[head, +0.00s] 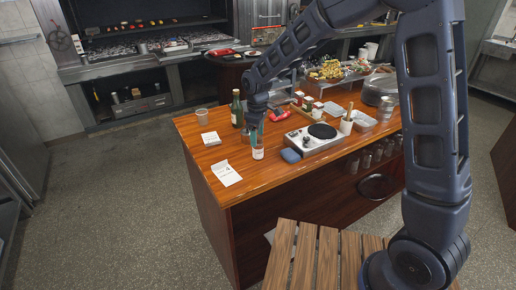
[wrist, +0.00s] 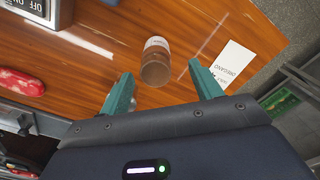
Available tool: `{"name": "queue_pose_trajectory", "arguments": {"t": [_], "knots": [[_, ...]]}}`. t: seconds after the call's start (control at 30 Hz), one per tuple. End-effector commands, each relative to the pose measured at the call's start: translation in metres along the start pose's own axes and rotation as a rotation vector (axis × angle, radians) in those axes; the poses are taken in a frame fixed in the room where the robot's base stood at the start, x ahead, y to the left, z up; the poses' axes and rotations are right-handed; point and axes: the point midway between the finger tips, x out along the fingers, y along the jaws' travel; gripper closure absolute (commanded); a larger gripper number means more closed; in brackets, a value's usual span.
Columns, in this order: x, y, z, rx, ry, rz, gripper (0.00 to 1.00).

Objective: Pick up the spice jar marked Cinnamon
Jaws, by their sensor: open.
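A small jar (head: 257,152) with brown contents and a pale label stands on the wooden counter near its front left edge. In the wrist view the same jar (wrist: 155,65) lies between and just beyond the fingertips; I cannot read its label. My gripper (head: 254,138) is just above and behind it, its teal fingers spread open and empty. The fingers also show in the wrist view (wrist: 161,72). Several small jars (head: 307,102) with red and white tops stand in a group farther back; their labels are too small to read.
A scale (head: 314,139), a blue item (head: 290,155) and a red item (head: 280,116) are to the right.

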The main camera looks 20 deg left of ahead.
Motion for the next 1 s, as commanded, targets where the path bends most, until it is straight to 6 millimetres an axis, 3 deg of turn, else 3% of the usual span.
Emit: {"name": "queue_pose_trajectory", "arguments": {"t": [0.17,0.43,0.7,0.97,1.0], "knots": [[0.012,0.002,0.001,0.0,-0.001,-0.001,0.36],[0.047,0.005,0.001,0.0,-0.001,-0.001,0.36],[0.052,0.005,0.001,0.001,0.001,0.0,0.36],[0.052,0.005,0.001,0.0,0.0,0.0,0.85],[0.051,0.005,0.001,0.0,0.001,0.0,0.87]]}}
